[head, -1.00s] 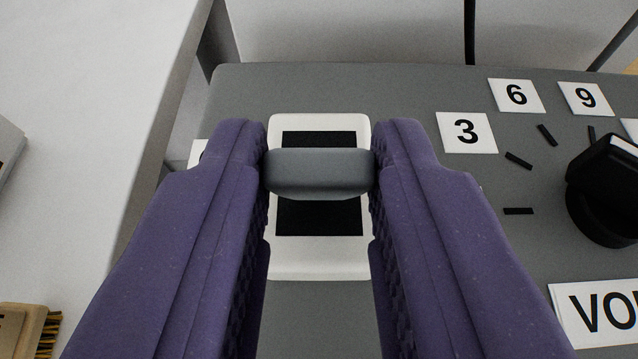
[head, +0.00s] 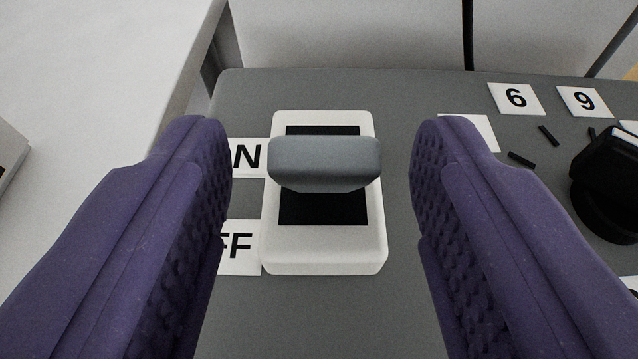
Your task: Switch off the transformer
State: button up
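The transformer (head: 310,315) is a grey box filling the middle of the head view. Its switch has a white frame (head: 325,252), a black slot and a grey lever handle (head: 325,163). The handle sits in the upper part of the slot, level with the partly covered ON label (head: 246,157). The OFF label (head: 240,245) is lower down, also partly covered. My gripper (head: 322,145) is open, with one purple finger on each side of the handle and a clear gap to it on both sides.
A black dial (head: 608,185) with number cards, including 6 (head: 516,97) and 9 (head: 585,101), is on the right of the box. A white surface (head: 80,110) lies to the left. A black cable (head: 468,35) rises behind the box.

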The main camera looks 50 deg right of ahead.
jog(key=p+v, duration=0.2)
jog(key=v, duration=0.5)
jog(key=shift+s+a, duration=0.25)
jog(key=shift+a, duration=0.1)
